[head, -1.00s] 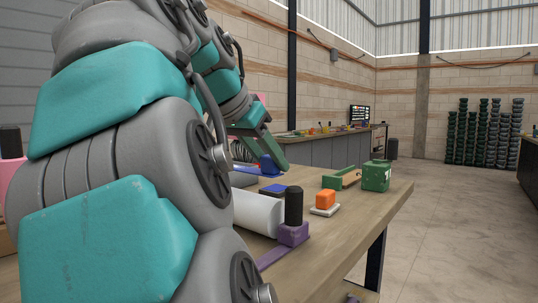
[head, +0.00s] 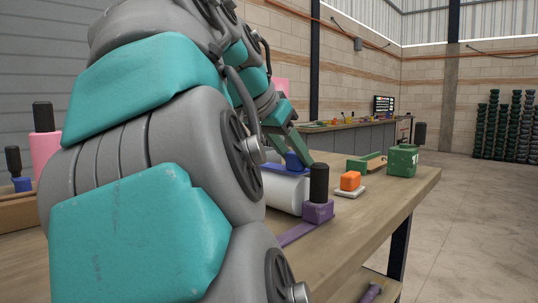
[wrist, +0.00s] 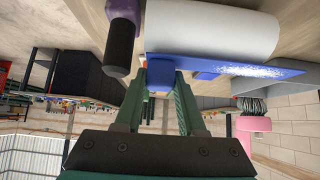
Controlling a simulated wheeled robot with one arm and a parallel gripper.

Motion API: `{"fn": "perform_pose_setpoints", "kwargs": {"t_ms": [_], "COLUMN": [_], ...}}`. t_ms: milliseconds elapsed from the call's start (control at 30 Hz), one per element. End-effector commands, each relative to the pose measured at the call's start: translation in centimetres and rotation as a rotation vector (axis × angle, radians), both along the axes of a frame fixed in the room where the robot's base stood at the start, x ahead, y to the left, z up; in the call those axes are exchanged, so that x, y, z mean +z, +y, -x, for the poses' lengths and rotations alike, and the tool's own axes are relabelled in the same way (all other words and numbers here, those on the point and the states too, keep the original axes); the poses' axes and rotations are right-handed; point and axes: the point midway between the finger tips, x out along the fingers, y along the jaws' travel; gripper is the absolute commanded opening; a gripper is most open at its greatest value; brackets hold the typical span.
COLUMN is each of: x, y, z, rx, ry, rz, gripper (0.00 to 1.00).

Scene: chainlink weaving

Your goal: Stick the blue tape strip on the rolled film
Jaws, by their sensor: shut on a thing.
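The rolled film (head: 287,192) is a white cylinder lying on the wooden table in the head view, partly behind my arm. It also shows at the top of the wrist view (wrist: 210,27). My gripper (head: 294,148) is just above its far side, shut on a blue block (head: 293,161) that carries the blue tape strip (head: 280,171). In the wrist view the strip (wrist: 215,66) runs along the film's edge, and my fingers (wrist: 160,85) pinch the block. The strip seems to lie on or very close to the film; I cannot tell whether it touches.
A purple block (head: 318,211) with a black handle (head: 319,182) stands right beside the film's near end, a purple strip (head: 298,233) trailing from it. An orange block (head: 350,181), a green tray (head: 372,165) and a green box (head: 402,161) stand to the right.

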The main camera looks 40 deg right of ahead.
Motion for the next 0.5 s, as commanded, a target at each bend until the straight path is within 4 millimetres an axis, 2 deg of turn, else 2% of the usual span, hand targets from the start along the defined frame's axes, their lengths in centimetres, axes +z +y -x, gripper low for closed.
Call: {"fn": "perform_pose_setpoints", "kwargs": {"t_ms": [467,500], "x": [-0.19,-0.19], "y": [0.01,0.01], "z": [0.0,0.0], "rx": [0.0,0.0], "ry": [0.0,0.0], "rz": [0.0,0.0], "gripper": [0.0,0.43]}}
